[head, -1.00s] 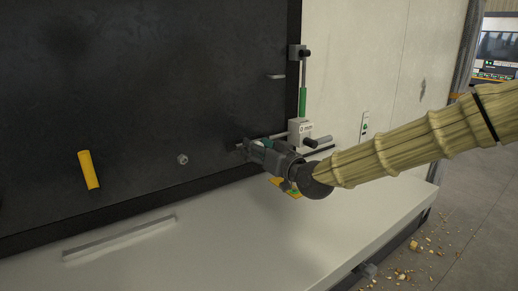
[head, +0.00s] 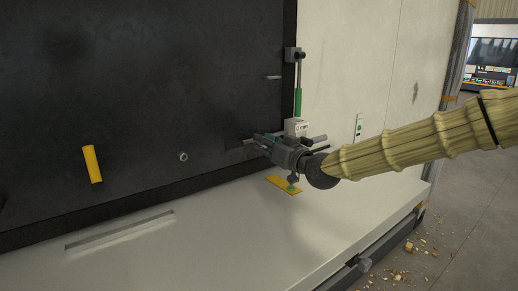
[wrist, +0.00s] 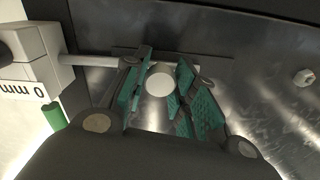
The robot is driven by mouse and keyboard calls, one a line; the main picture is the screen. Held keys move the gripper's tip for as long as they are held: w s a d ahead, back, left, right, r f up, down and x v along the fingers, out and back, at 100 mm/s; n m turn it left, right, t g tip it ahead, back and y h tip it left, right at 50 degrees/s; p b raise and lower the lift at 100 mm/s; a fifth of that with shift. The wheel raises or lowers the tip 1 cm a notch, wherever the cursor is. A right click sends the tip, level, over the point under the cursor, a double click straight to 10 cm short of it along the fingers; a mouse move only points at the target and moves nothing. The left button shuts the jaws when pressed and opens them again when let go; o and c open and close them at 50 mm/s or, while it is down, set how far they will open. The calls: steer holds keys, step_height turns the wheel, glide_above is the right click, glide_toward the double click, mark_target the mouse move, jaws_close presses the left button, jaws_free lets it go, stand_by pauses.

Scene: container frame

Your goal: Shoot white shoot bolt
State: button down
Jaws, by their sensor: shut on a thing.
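The shoot bolt is a metal rod (wrist: 90,61) running sideways through a pale block marked "0 mm" (head: 297,127), low at the right edge of the dark panel. The block also shows at the left of the wrist view (wrist: 32,85). A round white end (wrist: 159,84) shows between my fingers. My gripper (head: 262,142) is left of the block, close to the panel. In the wrist view its green-padded fingers (wrist: 160,90) stand either side of the white end, shut on the bolt. The exact contact is partly hidden by the fingers.
Another bolt with a green grip (head: 298,102) stands upright above the block. A yellow handle (head: 92,164) and a hex nut (head: 183,156) are on the dark panel (head: 130,80). An orange strip (head: 279,182) lies on the pale ledge (head: 230,225), below my gripper. The ledge's front is clear.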

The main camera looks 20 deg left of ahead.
steer(key=shift+w+d+r, duration=0.1)
steer(key=shift+w+r, duration=0.1)
steer(key=shift+r, duration=0.4)
steer(key=c, duration=1.5)
jaws_free()
steer(key=shift+w, duration=0.1)
steer(key=o, duration=0.4)
steer(key=shift+w+f, duration=0.1)
steer(key=shift+f, duration=0.05)
steer(key=shift+c, duration=0.2)
steer(key=shift+f, duration=0.2)
steer(key=shift+s+d+f, duration=0.1)
steer(key=shift+s, duration=0.1)
steer(key=v, duration=1.1)
steer(key=shift+s+d, duration=0.25)
steer(key=shift+d, duration=0.05)
